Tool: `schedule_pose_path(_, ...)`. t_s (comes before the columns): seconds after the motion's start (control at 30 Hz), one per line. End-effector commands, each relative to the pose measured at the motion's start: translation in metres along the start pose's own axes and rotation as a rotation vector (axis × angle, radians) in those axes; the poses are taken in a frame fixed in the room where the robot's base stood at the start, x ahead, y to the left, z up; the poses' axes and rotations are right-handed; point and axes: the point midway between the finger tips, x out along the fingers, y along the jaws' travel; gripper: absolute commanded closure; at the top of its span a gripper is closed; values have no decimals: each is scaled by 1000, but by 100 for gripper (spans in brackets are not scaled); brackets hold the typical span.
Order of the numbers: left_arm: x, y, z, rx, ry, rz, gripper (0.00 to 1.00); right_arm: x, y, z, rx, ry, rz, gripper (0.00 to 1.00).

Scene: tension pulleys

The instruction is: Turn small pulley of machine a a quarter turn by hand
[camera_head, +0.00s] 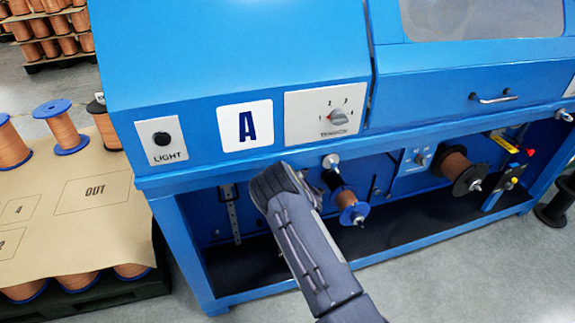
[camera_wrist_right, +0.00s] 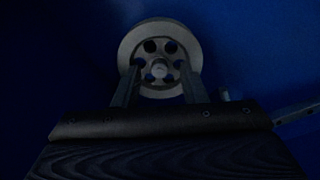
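Machine A is the blue cabinet (camera_head: 220,60) with the white "A" plate (camera_head: 246,125). In the right wrist view a grey pulley (camera_wrist_right: 160,28) with a ring of round holes and a central hub faces me. My right gripper (camera_wrist_right: 159,76) has its two fingers apart, overlapping the lower left and lower right of the pulley face, with the hub between them. I cannot tell whether they touch it. In the head view my right arm reaches under the front panel and hides its gripper and this pulley. My left gripper is not in view.
Beside my arm under the panel are a copper spool with a blue flange (camera_head: 352,208) and a pale round knob (camera_head: 330,161). A larger copper spool (camera_head: 455,172) sits further right. A brown board marked "OUT" (camera_head: 95,193) lies at left with spools. Grey floor is open in front.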

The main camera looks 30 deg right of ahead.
Motion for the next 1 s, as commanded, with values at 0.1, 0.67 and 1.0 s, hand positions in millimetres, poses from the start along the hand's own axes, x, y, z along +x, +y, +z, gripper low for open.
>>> schedule_pose_path(0.1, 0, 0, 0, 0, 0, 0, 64, 0, 0, 0, 0, 0, 0, 71)
schedule_pose_path(0.67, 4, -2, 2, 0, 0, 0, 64, 0, -2, 0, 34, 0, 0, 100)
schedule_pose_path(1.0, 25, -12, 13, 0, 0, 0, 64, 0, -3, 2, 247, 0, 2, 100)
